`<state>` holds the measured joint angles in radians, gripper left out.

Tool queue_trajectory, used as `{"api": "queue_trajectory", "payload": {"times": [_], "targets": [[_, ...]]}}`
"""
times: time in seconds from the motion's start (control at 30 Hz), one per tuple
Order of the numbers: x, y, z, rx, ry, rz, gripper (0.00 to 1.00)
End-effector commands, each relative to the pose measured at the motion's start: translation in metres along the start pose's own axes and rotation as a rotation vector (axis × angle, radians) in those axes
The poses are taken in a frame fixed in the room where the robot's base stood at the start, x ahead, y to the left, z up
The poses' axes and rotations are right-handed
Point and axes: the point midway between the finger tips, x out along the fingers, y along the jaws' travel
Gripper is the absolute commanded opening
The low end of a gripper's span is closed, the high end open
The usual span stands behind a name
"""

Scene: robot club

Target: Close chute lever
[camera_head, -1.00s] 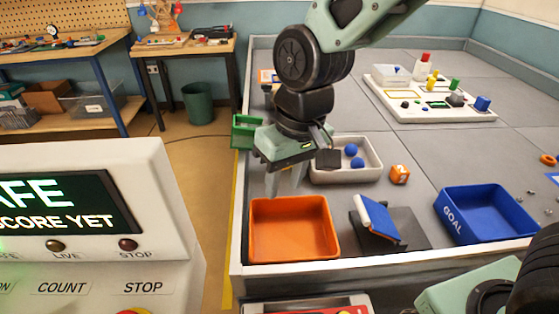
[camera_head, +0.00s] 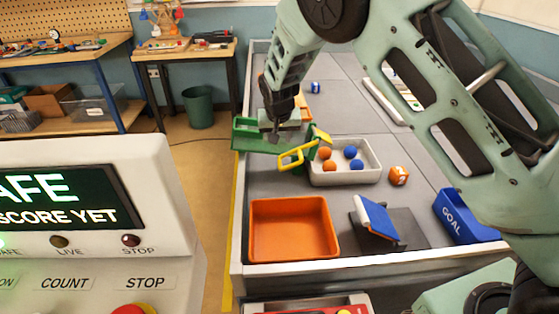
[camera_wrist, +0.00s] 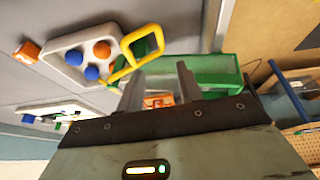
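The yellow looped chute lever (camera_head: 292,159) sticks out at the right end of the green chute (camera_head: 246,140), beside the white ball tray. It also shows in the wrist view (camera_wrist: 127,47), left of my fingers. My gripper (camera_head: 276,130) is over the green chute, a little left of and behind the lever loop. In the wrist view, the two fingers of my gripper (camera_wrist: 160,70) stand apart with nothing held between them. The green chute (camera_wrist: 215,72) lies beyond the fingertips. I cannot tell whether a finger touches the chute.
The white tray (camera_head: 345,178) holds orange and blue balls. An orange cube (camera_head: 399,176), orange bin (camera_head: 292,230), blue ramp (camera_head: 377,220) and blue goal bin (camera_head: 452,222) stand nearby. My arm covers the right side. A score panel (camera_head: 70,200) stands at the left.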

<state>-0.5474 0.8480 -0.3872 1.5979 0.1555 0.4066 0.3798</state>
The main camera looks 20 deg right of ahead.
Motion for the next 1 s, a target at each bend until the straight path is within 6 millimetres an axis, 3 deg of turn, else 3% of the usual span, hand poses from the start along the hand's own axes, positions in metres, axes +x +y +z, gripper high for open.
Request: {"api": "queue_trajectory", "payload": {"times": [0.3,0.6,0.8,1.0], "targets": [[0.068,0.001,0.001,-0.001,-0.004,0.002,0.36],[0.123,0.000,0.001,0.000,-0.003,0.000,0.36],[0.141,0.000,0.001,-0.001,-0.002,-0.001,0.36],[0.144,-0.001,0.001,-0.001,-0.002,-0.001,0.36]]}}
